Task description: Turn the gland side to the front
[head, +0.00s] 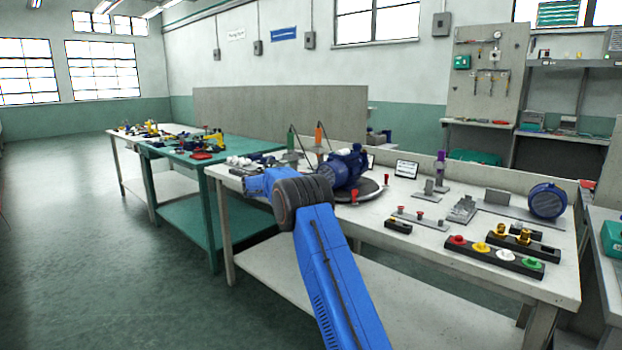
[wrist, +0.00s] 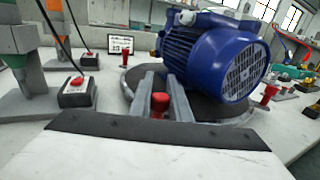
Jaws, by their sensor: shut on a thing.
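The blue pump motor (head: 343,168) lies on a round dark turntable (head: 372,190) on the white bench. In the wrist view the motor (wrist: 205,55) shows its finned body, and its round grille end faces right and toward me. A small pale fitting (wrist: 187,17) sits at its upper left; I cannot tell whether it is the gland. My gripper (wrist: 162,102) is shut on a red peg (wrist: 160,101) at the near rim of the turntable (wrist: 236,112). Another red peg (wrist: 268,94) stands at the right rim. In the head view my arm hides the gripper.
Left of the turntable stand a green-tipped tool post and a box with a red button (wrist: 76,90). A small display (head: 406,169) stands behind. To the right are a strip of coloured buttons (head: 494,256) and a blue round part (head: 547,201).

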